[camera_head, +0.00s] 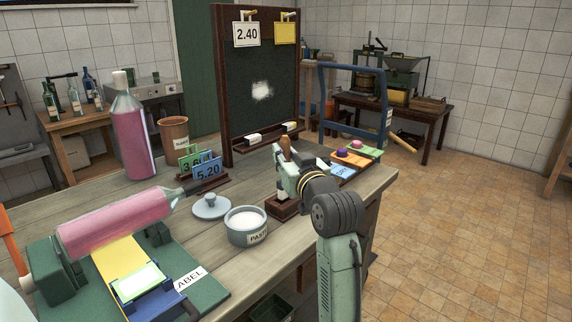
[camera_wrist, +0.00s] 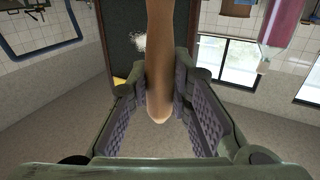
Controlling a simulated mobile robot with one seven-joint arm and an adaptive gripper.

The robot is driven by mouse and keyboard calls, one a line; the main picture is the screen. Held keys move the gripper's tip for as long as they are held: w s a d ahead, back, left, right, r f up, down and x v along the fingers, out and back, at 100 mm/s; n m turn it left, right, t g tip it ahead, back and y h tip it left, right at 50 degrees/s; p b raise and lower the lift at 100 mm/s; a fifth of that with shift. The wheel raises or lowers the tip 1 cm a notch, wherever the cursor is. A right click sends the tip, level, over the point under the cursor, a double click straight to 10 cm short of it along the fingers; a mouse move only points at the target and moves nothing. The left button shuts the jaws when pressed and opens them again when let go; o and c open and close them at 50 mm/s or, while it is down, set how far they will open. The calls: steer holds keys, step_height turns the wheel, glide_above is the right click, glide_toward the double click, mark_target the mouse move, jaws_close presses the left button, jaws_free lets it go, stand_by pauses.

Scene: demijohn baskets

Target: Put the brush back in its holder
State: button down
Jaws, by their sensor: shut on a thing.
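The brush's brown wooden handle (camera_head: 285,147) sticks up out of my gripper (camera_head: 283,168) in the head view. In the wrist view the handle (camera_wrist: 159,95) runs between the two ridged finger pads, and my gripper (camera_wrist: 168,78) is shut on it. The bristle end is hidden by the gripper in both views. A dark wooden base (camera_head: 285,209), which looks like the brush holder, stands on the table directly below the gripper. I cannot tell whether the brush is inside it or above it.
A paste pot (camera_head: 247,224) and its lid (camera_head: 210,206) are left of the gripper. Price cards (camera_head: 207,172), a chalkboard (camera_head: 257,88) and a pink bottle (camera_head: 133,135) stand behind. Coloured pads (camera_head: 350,158) lie to the right. A pink bottle (camera_head: 115,222) lies in a green cradle.

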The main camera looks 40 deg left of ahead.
steer(key=f, duration=0.1)
steer(key=f+p, duration=0.1)
steer(key=shift+w+a+f, duration=0.3)
steer(key=shift+w+f, duration=0.05)
steer(key=shift+w, duration=0.05)
steer(key=shift+f, duration=0.45)
steer(key=shift+f, duration=0.25)
steer(key=c, duration=1.5)
jaws_free()
steer(key=shift+r, duration=0.1)
steer(key=shift+o, duration=0.2)
